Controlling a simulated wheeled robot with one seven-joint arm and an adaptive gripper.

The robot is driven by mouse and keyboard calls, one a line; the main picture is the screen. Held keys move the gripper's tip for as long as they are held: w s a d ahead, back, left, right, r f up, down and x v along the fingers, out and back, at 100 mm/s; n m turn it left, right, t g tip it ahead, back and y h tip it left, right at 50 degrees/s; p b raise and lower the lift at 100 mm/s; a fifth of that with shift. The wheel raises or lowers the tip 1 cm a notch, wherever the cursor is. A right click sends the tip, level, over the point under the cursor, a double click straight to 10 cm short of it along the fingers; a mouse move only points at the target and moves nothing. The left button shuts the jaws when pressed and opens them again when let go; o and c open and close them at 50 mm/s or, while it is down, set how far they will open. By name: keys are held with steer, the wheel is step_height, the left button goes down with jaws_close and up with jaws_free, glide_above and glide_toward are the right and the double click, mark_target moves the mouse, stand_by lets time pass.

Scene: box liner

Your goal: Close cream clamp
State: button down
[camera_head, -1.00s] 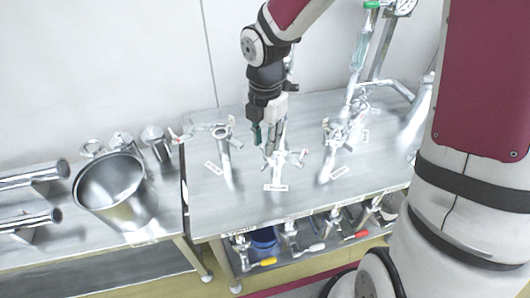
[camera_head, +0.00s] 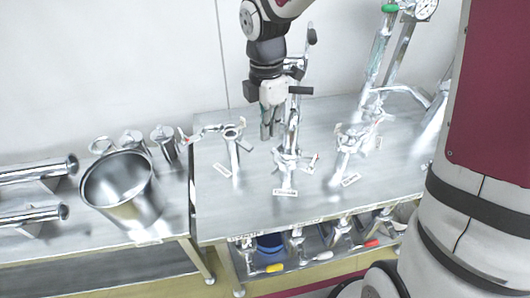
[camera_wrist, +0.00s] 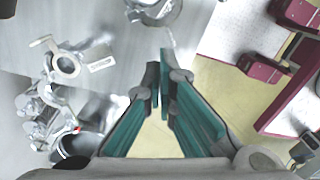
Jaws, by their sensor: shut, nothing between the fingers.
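Several metal clamp fittings stand on the steel table, each by a small white label. The labels are too small to read, so I cannot tell which clamp is the cream one. The middle clamp (camera_head: 290,160) has a tall metal tube rising from it. Another clamp (camera_head: 232,140) stands to the left, and one (camera_head: 350,140) to the right. My gripper (camera_head: 269,136) points down, shut and empty, just up and left of the middle clamp, seemingly apart from it. In the wrist view, my teal-padded fingers (camera_wrist: 165,75) show nothing between them; a clamp (camera_wrist: 66,66) lies left of them.
A steel bucket (camera_head: 122,192) and metal tubes (camera_head: 35,170) stand on the left table. A gauge (camera_head: 425,9) and upright pipes crowd the back right. Valves with coloured handles (camera_head: 275,268) lie on the lower shelf. The front left of the table (camera_head: 230,205) is clear.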

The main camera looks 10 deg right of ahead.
steer(key=w+a+f+m+g+h+b, duration=0.2)
steer(key=w+a+m+b, duration=0.25)
steer(key=m, duration=0.85)
steer(key=s+d+p+x, duration=0.1)
steer(key=p+x, duration=0.3)
steer(key=x, duration=0.6)
steer(key=shift+s+d, duration=0.15)
steer(key=shift+s, duration=0.35)
